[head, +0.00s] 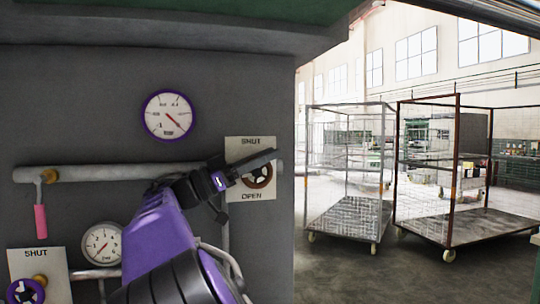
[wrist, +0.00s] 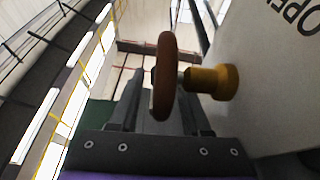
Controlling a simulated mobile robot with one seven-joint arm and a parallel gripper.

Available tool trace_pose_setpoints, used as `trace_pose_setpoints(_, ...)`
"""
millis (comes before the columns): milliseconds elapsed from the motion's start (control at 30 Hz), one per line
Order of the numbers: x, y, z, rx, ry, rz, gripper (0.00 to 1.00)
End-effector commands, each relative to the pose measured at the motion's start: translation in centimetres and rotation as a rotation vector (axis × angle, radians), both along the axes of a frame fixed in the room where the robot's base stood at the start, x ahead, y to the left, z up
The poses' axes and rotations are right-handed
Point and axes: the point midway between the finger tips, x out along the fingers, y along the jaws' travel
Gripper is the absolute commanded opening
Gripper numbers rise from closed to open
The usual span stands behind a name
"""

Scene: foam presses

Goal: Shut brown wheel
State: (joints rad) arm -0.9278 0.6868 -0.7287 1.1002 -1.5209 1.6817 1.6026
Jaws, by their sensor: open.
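The brown wheel (head: 262,180) sits on a pale plate (head: 236,150) marked SHUT above and OPEN below, near the right edge of the grey wall. My gripper (head: 268,157) lies across the wheel's upper part and hides some of it. In the wrist view the wheel (wrist: 165,70) shows edge-on, with a brass stem (wrist: 212,82) running right to the plate (wrist: 285,80). My gripper (wrist: 162,100) is open, with one finger on each side of the wheel's rim. I cannot tell whether either finger touches it.
A purple wheel (head: 25,291) on another SHUT plate is at lower left. A pink-handled lever (head: 41,220) hangs from a pipe (head: 110,174). Two gauges, upper (head: 168,115) and lower (head: 102,244), are on the wall. Wire carts (head: 350,215) stand on the floor at right.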

Motion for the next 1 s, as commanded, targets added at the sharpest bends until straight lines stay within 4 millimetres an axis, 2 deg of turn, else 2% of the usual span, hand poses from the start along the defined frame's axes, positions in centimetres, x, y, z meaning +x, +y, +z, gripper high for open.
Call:
trace_pose_setpoints(133, 0.16, -0.95, 0.43, 0.000, -0.001, 0.000, 0.47)
trace_pose_setpoints(433, 0.22, -1.11, 0.50, -0.001, 0.000, 0.000, 0.47)
trace_pose_setpoints(700, 0.20, -1.09, 0.49, 0.000, 0.000, 0.000, 0.00)
trace_pose_setpoints(1000, 0.20, -1.08, 0.49, 0.001, 0.000, 0.000, 0.00)
